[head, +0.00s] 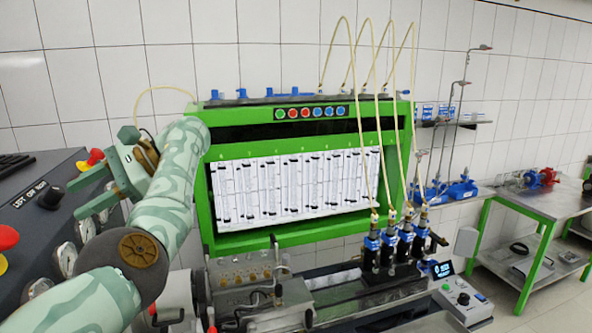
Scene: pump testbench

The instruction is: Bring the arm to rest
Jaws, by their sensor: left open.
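My left arm, in a pale green camouflage pattern, rises from the lower left of the head view and bends back at the top. My left gripper (77,201) is open, with its two green fingers pointing left and a little down. Nothing shows between the fingers. It hangs in front of the dark control panel (30,212) at the left; whether it touches the panel is hard to tell. My right gripper is not in the picture.
A green-framed test bench (206,210) with a white gauge board (295,187) fills the middle. Several blue-topped injectors (388,246) with thin hoses stand at its right. A control box (463,300) sits at the lower right. A metal table (545,200) stands further right.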

